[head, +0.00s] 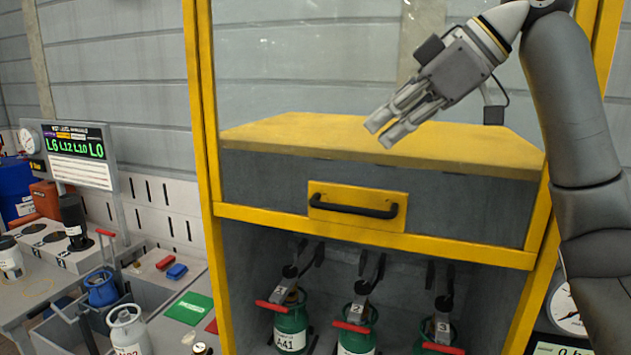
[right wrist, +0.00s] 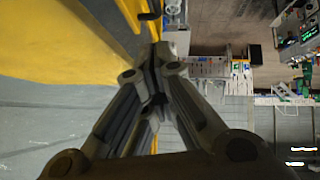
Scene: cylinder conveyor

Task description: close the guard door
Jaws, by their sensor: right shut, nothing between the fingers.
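The guard door is a clear panel with a yellow bottom bar (head: 450,250) in a tall yellow frame (head: 197,120). It stands raised, and the space below its bar is open. Its black handle (head: 352,207) sits on a yellow plate just above the bar. My right gripper (head: 381,134) is in front of the clear panel, above the handle and apart from it in the picture. It is shut and empty, pointing down and left. In the right wrist view its fingers (right wrist: 155,62) meet, and a dark piece that looks like the handle shows beyond them. My left gripper is not in view.
Several green cylinders (head: 290,330) with red handles stand under black clamps below the door bar. On the left are a display board (head: 80,155), a grey bench and a white cylinder (head: 128,328). A dial gauge (head: 566,308) is at the lower right.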

